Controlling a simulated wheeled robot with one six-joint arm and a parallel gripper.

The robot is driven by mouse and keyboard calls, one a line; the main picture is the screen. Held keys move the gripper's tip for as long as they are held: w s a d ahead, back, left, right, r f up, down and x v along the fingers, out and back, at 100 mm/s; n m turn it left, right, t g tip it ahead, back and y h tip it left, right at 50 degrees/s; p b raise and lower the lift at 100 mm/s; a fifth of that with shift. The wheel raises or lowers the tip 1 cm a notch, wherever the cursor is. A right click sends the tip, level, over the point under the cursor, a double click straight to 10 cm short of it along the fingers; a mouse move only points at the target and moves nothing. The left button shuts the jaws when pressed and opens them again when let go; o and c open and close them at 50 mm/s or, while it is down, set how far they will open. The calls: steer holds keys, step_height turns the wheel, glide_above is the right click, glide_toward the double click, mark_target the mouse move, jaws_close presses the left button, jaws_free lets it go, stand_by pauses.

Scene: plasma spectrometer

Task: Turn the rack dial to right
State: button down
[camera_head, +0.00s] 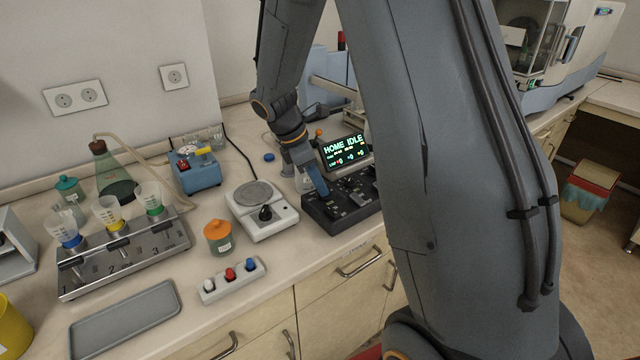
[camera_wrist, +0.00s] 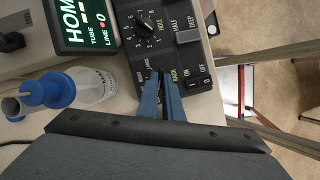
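The black control box (camera_head: 335,215) stands on the bench in front of a lit screen. In the wrist view its panel (camera_wrist: 205,105) shows the word RACK beside my fingertips. My gripper (camera_wrist: 160,76) has two blue fingers pointing down at this spot, with a narrow dark gap between their tips. The rack dial is mostly hidden by the fingertips, and I cannot tell which way it points or whether the fingers press on it. In the head view my gripper (camera_head: 322,190) reaches the left part of the box.
A numbered dial (camera_wrist: 145,27) marked HOLE, a grey lever (camera_wrist: 188,36) and an ON/OFF switch (camera_wrist: 198,82) sit close by on the panel. The screen (camera_head: 345,150) reads HOME IDLE. A blue-capped bottle (camera_wrist: 90,90) stands close to my gripper. A white hotplate (camera_head: 262,210) is left of the box.

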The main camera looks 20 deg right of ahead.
steer(key=shift+m, duration=0.3)
steer(key=m, duration=0.1)
steer(key=m+g, duration=0.1)
steer(key=m+p, duration=0.1)
steer(key=shift+w+r+m+y, duration=0.1)
steer(key=shift+w+m+y, duration=0.15)
steer(key=shift+m+y, duration=0.05)
steer(key=m, duration=0.1)
steer(key=m+g+y, duration=0.1)
steer(key=m, duration=0.3)
steer(key=shift+w+d+g+y+p, duration=0.2)
steer(key=shift+d+g+y+p, duration=0.1)
steer(key=shift+g, duration=0.1)
steer(key=m, duration=0.2)
steer(key=m+y, duration=0.1)
steer(key=m, duration=0.2)
steer(key=shift+d+g+y, duration=0.15)
steer(key=shift+g+y, duration=0.15)
steer(key=shift+w+d+m+y, duration=0.15)
steer(key=shift+m+y, duration=0.55)
steer(key=shift+m, duration=1.1)
steer(key=c, duration=1.9)
jaws_free()
